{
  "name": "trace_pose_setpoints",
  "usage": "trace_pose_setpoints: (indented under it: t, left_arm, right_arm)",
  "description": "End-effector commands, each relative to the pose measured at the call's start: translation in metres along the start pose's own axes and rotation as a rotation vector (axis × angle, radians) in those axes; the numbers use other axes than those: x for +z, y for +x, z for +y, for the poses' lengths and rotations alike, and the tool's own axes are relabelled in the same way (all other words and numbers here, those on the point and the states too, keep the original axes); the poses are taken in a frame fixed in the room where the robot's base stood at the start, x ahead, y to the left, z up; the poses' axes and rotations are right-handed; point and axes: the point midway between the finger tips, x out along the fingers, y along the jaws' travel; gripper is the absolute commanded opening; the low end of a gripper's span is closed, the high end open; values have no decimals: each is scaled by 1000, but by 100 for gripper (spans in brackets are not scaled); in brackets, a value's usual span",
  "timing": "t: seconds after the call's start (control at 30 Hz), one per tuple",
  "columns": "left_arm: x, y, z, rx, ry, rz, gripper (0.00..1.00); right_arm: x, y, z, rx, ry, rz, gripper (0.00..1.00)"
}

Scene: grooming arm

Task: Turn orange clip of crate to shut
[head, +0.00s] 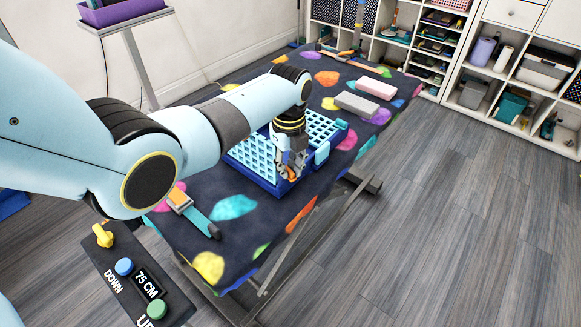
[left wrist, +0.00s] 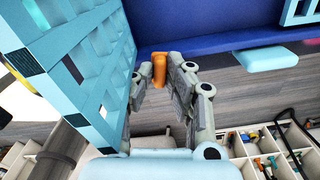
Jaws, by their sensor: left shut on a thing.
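The crate has a dark blue body and light blue grid panels (head: 252,160), and it lies on the spotted table cover. In the left wrist view a light blue grid panel (left wrist: 85,75) fills the left and the dark blue crate side (left wrist: 215,28) runs along the top. My left gripper (head: 291,171) reaches down at the crate's near side. In the left wrist view its two fingers (left wrist: 160,78) are shut on the small upright orange clip (left wrist: 159,66). The fingers hide part of the clip. My right gripper is in neither view.
A brush with a teal handle (head: 195,214) lies on the near part of the table (head: 262,222). A grey block (head: 357,104) and a pink block (head: 376,88) lie beyond the crate. A height control panel (head: 135,278) is at the near left. The floor at right is clear.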

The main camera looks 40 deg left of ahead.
Motion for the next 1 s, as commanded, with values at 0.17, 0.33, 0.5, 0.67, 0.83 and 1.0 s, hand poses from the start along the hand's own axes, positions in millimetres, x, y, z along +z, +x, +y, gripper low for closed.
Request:
trace_pose_setpoints:
  t: [0.17, 0.33, 0.5, 0.67, 0.83, 1.0]
  left_arm:
    - [2, 0, -1, -3, 12, -3, 0]
    - [2, -1, -1, -3, 41, -4, 0]
    - [2, -2, 0, -2, 201, -4, 0]
    - [2, -1, -1, -4, 258, -4, 0]
    - [1, 0, -1, -4, 258, -3, 0]
    - [1, -2, -1, -4, 400, -2, 0]
  right_arm:
    - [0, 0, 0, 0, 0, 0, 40]
    - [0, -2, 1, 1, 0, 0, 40]
    - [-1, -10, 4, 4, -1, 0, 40]
    - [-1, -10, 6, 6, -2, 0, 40]
    - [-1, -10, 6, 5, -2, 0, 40]
    - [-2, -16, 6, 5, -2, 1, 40]
